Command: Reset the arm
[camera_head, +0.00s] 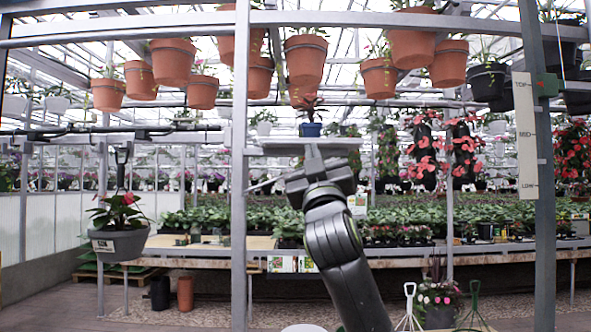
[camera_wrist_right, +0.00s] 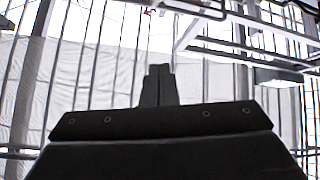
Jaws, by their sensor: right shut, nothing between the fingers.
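My right arm (camera_head: 335,245) reaches up from the bottom middle of the head view. Its gripper (camera_head: 313,152) points up and away at the middle of the picture, in front of a pale flat shelf or plate (camera_head: 345,144). In the right wrist view the two dark fingers (camera_wrist_right: 158,86) stand side by side with no gap, shut and empty. I cannot tell whether the fingertips touch the pale plate. My left gripper is not in view.
A small blue pot (camera_head: 310,130) shows just above the gripper. Terracotta pots (camera_head: 305,60) hang from a rail overhead. A grey hanging planter (camera_head: 118,243) is at left. A grey post (camera_head: 239,170) stands left of my arm, and another (camera_head: 545,200) at right bears a marked board (camera_head: 525,135).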

